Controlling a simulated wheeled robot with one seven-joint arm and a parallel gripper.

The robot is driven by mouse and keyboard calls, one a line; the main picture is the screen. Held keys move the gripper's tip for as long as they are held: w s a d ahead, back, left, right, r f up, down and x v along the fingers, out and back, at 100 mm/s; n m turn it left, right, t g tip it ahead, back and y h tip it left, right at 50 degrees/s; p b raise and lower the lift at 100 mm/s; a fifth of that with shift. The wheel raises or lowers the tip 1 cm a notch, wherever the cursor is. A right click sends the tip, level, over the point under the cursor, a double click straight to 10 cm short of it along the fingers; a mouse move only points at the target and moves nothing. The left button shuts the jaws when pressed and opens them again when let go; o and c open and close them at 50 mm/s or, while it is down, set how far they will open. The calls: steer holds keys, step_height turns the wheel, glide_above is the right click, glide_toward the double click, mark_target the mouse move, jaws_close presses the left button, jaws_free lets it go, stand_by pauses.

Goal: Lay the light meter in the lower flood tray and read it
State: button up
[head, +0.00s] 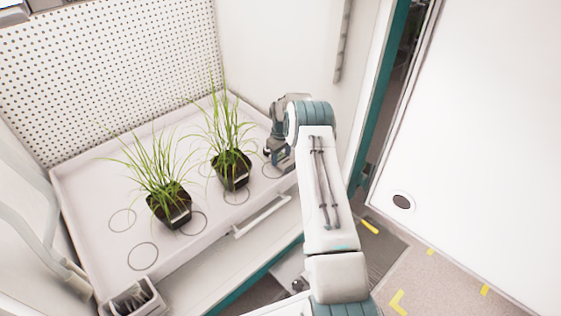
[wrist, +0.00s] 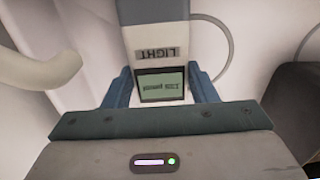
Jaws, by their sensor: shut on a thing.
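The light meter (wrist: 152,14) is a pale device with a "LIGHT" label and a small greenish screen, both upside down in the wrist view. The screen shows a number and a unit, too small to read surely. My gripper (wrist: 162,88) is shut on the meter, one blue finger on each side. In the head view my gripper (head: 275,157) is low at the right end of the white flood tray (head: 95,188), beside the right plant. The meter is mostly hidden there by my arm, and I cannot tell whether it touches the tray.
Two black pots with grassy plants, the left one (head: 170,208) and the right one (head: 232,172), stand in the tray among marked circles. A small grey box (head: 135,300) is at the front left. A white door (head: 470,120) stands at right. The tray's left part is free.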

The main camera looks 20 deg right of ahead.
steer(key=shift+f, duration=0.6)
steer(key=o, duration=1.1)
steer(key=shift+r, duration=0.1)
